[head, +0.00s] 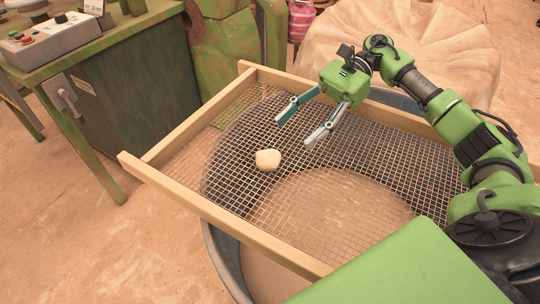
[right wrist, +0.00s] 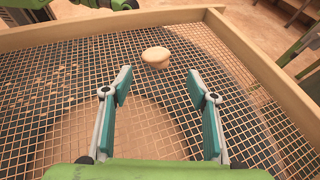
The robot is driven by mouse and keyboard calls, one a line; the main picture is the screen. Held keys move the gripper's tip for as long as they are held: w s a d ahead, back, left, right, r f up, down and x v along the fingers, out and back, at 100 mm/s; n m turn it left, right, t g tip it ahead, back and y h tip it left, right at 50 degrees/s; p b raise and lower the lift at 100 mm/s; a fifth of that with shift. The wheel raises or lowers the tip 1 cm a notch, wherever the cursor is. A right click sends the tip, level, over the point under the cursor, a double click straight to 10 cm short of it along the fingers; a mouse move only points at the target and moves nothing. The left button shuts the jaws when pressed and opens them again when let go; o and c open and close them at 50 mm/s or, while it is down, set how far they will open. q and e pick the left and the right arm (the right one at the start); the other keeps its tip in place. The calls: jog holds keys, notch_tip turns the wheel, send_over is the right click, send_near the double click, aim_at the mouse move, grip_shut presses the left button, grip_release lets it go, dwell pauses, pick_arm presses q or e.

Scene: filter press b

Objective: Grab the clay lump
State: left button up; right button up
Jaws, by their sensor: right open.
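The clay lump (head: 268,160) is small, pale and rounded. It lies on the wire mesh of the wood-framed sieve (head: 215,214), left of the middle in the head view. My right gripper (head: 291,133) is open and empty above the mesh, up and to the right of the lump. In the right wrist view the lump (right wrist: 156,57) shows beyond the open fingertips (right wrist: 160,86), roughly between them and apart from both. My left gripper is not in the head view.
The sieve's raised wooden frame (right wrist: 264,68) borders the mesh, and a round tub (head: 226,258) stands beneath it. A green bench (head: 112,47) with a control box (head: 50,40) stands at the left. The mesh around the lump is clear.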

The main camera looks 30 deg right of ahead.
aim_at(269, 154)
jog(key=x, duration=0.4)
jog(key=shift+a+f, duration=0.1)
jog(key=shift+a, duration=0.2)
jog(key=x, duration=0.3)
jog(key=s+x, duration=0.1)
jog(key=x, duration=0.1)
jog(key=shift+r, duration=0.4)
jog(key=shift+a+f, duration=0.1)
jog(key=shift+a, duration=0.05)
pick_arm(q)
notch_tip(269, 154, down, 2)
pick_arm(e)
jog(key=c, duration=1.2)
